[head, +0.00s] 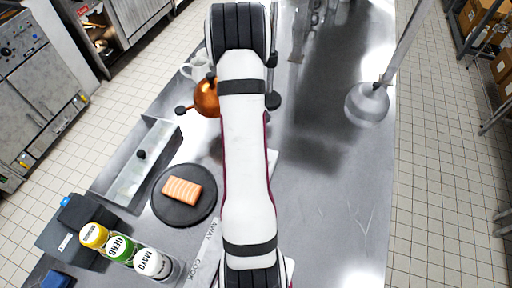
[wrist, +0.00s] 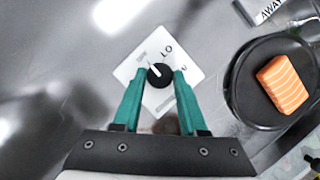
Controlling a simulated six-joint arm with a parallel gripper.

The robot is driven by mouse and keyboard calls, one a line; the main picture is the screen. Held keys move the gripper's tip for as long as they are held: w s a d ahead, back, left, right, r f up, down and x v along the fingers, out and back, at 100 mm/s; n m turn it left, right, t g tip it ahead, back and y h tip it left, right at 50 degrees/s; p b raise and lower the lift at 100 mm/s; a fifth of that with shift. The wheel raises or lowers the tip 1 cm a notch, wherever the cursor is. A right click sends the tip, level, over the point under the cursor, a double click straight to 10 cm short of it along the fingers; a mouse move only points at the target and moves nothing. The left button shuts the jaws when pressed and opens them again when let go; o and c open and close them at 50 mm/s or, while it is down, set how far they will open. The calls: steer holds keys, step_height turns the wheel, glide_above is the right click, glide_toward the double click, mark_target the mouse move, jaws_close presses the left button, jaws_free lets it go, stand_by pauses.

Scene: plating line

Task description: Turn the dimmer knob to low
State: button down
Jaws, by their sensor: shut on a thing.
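The dimmer knob (wrist: 159,75) is a small black round knob with a white pointer line. It sits on a white square plate (wrist: 157,50) with printed marks, including "LO", on the steel counter. In the wrist view my gripper (wrist: 160,78) has its two teal fingers on either side of the knob, shut on it. The pointer line points up and to the left in that view, and the "LO" print is up and to the right of the knob. In the head view my arm hides the gripper and the knob; only a plate edge shows.
A black round plate (head: 164,212) with a salmon piece (head: 182,190) lies beside the arm, also in the wrist view. Several bottles (head: 122,248), a steel tray (head: 112,182) and a copper pot (head: 207,98) stand left. A hanging lamp (head: 367,104) is at right. The right counter is bare.

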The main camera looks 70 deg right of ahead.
steer(key=m+t, duration=0.1)
steer(key=m, duration=0.1)
steer(key=m+t, duration=0.1)
steer(key=m, duration=0.2)
steer(key=shift+s+d+m+y, duration=0.2)
steer(key=shift+m+y, duration=0.1)
steer(key=shift+y, duration=0.1)
steer(key=m+t, duration=0.1)
steer(key=m, duration=0.1)
steer(key=m+t, duration=0.1)
steer(key=m, duration=0.2)
steer(key=shift+s, duration=0.2)
steer(key=shift+m, duration=0.4)
steer(key=shift+c, duration=2.2)
jaws_free()
steer(key=shift+a, duration=0.1)
steer(key=v, duration=1.5)
steer(key=shift+s+d+r, duration=0.15)
steer(key=shift+d+r, duration=0.05)
steer(key=shift+r, duration=0.15)
